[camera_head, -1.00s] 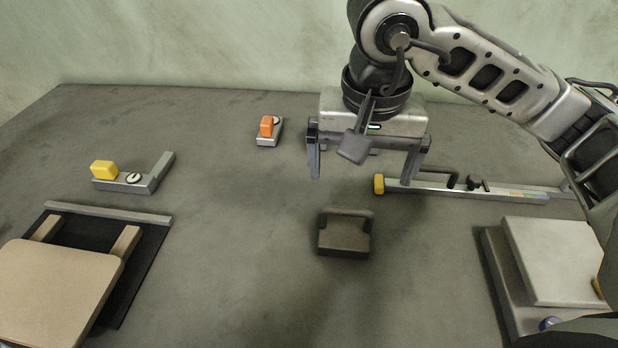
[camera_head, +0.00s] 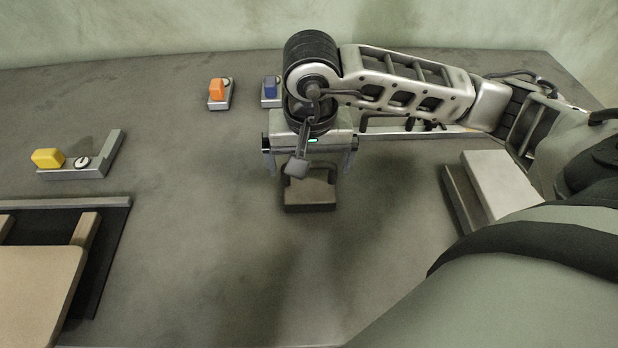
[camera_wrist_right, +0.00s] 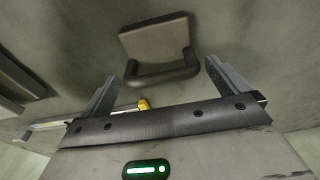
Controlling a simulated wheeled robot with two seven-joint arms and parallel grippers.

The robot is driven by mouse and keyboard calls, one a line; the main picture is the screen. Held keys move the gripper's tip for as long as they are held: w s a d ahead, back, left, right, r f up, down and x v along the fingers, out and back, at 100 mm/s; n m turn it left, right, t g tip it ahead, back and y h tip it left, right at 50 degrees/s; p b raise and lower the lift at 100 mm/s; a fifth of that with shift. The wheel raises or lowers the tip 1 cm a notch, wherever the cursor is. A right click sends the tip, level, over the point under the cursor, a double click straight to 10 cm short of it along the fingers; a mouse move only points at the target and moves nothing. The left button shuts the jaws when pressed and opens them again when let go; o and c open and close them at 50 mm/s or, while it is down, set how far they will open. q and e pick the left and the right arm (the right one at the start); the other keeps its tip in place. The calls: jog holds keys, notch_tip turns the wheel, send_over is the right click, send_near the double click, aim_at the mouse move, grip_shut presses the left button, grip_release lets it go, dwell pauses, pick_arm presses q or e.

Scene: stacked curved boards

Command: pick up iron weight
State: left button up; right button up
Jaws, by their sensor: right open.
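The iron weight (camera_head: 309,197) is a dark grey block with a bar handle, lying on the grey table near the middle. My right gripper (camera_head: 311,172) is open above it and partly hides its handle in the head view. In the right wrist view the weight (camera_wrist_right: 155,40) has its handle turned toward my right gripper (camera_wrist_right: 162,74). The handle lies between the two spread fingers, and I cannot tell how far below the fingertips it is. My left gripper is not in view.
A yellow-ended clamp (camera_head: 100,160), an orange block on a base (camera_head: 219,93) and a blue one (camera_head: 270,90) stand farther back. Boards on a black base (camera_head: 100,260) lie at left, a pale slab (camera_head: 497,183) at right.

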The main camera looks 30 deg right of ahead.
aim_at(308, 180)
jog(key=f, duration=0.3)
jog(key=shift+w+d+f, duration=0.1)
jog(key=shift+w, duration=0.15)
jog(key=c, duration=1.1)
jog(key=shift+w, duration=0.1)
jog(key=c, duration=0.4)
